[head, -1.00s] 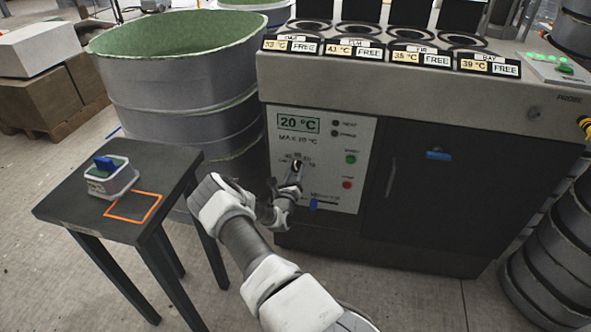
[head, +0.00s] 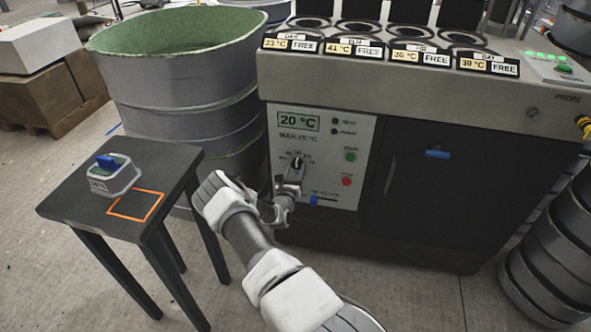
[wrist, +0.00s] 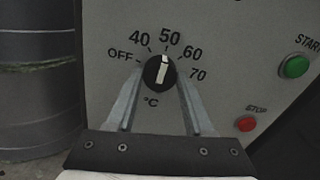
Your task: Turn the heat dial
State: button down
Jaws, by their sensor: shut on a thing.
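The heat dial (wrist: 159,70) is a round black knob with a white pointer line, ringed by the marks OFF, 40, 50, 60 and 70. In the wrist view the pointer lines up with about 50. My gripper (head: 295,178) is at the front panel of the machine, shut on the dial, with one finger on each side of it. In the head view the dial (head: 297,162) is small and partly covered by the gripper.
The green START button (wrist: 294,66) and red STOP button (wrist: 246,123) are right of the dial. A blue slider (head: 313,200) lies below it. A dark table (head: 75,205) with a small grey box (head: 112,178) and a large drum (head: 190,110) stand at left.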

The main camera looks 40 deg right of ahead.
jog(key=shift+c, duration=1.4)
grip_release()
jog(key=p+v, duration=0.3)
jog(key=v, duration=1.4)
jog(key=shift+a, duration=0.25)
jog(key=shift+s, duration=0.1)
